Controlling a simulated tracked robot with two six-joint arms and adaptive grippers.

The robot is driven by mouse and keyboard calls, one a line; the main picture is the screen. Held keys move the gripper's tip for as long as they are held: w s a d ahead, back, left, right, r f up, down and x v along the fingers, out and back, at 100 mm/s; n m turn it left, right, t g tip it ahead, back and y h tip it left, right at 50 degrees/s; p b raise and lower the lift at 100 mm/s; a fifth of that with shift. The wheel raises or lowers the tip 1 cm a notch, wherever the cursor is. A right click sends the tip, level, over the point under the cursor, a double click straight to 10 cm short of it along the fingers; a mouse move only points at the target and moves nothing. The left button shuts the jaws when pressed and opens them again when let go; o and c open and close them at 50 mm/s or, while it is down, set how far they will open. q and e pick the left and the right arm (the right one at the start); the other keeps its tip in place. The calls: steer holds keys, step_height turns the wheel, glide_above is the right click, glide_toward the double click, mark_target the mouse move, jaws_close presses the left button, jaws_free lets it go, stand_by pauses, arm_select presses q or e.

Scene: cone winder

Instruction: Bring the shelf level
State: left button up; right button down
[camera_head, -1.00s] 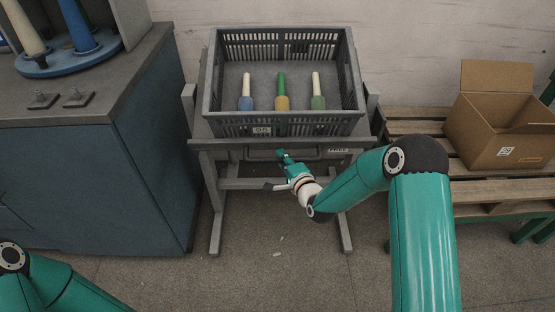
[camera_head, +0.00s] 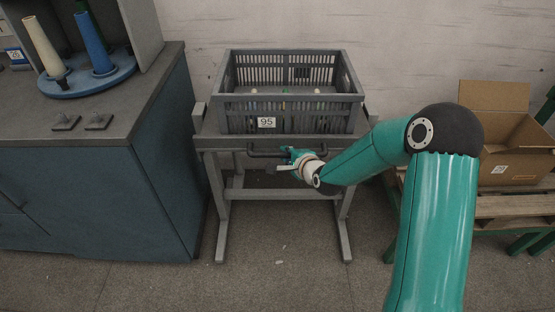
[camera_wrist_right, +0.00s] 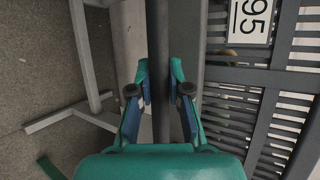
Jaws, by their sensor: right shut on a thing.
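The shelf (camera_head: 210,143) is the top of a grey metal stand and carries a grey slatted crate (camera_head: 240,126) labelled 95. Shelf and crate look about level from the front. Only the tips of the cones (camera_head: 317,91) inside show above the crate's front wall. A dark bar handle (camera_head: 262,154) runs along the shelf's front edge. My right gripper (camera_head: 291,154) is shut on this handle. In the right wrist view the bar (camera_wrist_right: 157,40) passes between the fingers of my right gripper (camera_wrist_right: 160,82). My left gripper is out of view.
A blue-grey cabinet (camera_head: 150,190) with a blue disc holding tall cones (camera_head: 90,82) stands at the left. A wooden pallet (camera_head: 500,205) with an open cardboard box (camera_head: 515,150) is at the right.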

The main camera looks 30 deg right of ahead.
steer(key=shift+d+r, duration=0.1)
steer(key=shift+r, duration=0.2)
steer(key=c, duration=1.2)
jaws_free()
steer(key=shift+r, duration=0.1)
steer(key=shift+o, duration=0.5)
steer(key=shift+s, duration=0.1)
steer(key=v, duration=1.1)
steer(key=shift+s, duration=0.45)
steer(key=shift+a, duration=0.2)
